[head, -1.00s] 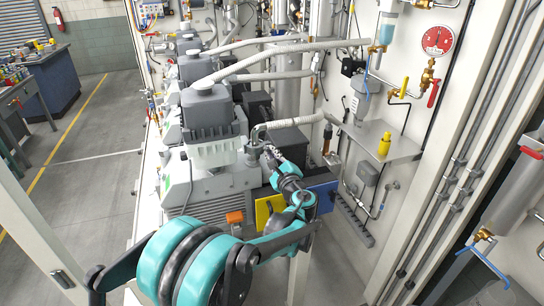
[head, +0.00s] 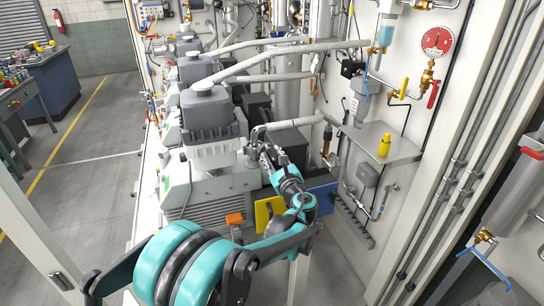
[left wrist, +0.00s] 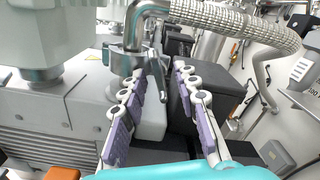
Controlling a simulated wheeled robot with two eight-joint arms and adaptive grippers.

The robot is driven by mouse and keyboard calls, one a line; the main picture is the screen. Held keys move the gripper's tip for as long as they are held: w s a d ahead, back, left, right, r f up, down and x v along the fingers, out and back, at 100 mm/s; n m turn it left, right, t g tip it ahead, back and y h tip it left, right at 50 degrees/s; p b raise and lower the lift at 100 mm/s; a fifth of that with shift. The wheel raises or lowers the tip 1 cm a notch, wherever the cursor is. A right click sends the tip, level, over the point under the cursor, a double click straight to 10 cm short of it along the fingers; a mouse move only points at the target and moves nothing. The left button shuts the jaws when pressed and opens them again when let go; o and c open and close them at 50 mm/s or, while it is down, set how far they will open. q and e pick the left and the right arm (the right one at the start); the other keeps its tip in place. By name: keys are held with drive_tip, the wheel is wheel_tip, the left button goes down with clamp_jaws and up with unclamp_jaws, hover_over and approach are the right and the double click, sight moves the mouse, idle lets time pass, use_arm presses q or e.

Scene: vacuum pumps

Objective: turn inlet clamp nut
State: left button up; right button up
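The inlet clamp (left wrist: 122,58) is a grey metal ring at the foot of the curved inlet pipe on the nearest pump; it is small in the head view (head: 256,142). A thin dark grey piece, seemingly the clamp's nut or bolt (left wrist: 158,76), sticks out beside it. My left gripper (left wrist: 160,76) is open, its two purple-padded fingers on either side of that piece; contact cannot be told. In the head view, my left gripper (head: 266,150) reaches the clamp area, its fingertips small and partly hidden. My right gripper is not in view.
The nearest pump (head: 208,125) stands left of the gripper. A braided hose (left wrist: 245,22) arches above it. Dark boxes (left wrist: 208,92) lie close behind and right of the fingers. A steel shelf (head: 385,150) with a yellow fitting juts from the right wall panel.

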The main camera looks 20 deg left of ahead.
use_arm(q)
drive_tip(key=shift+v, duration=0.8)
drive_tip(key=v, duration=0.6)
idle(0.4)
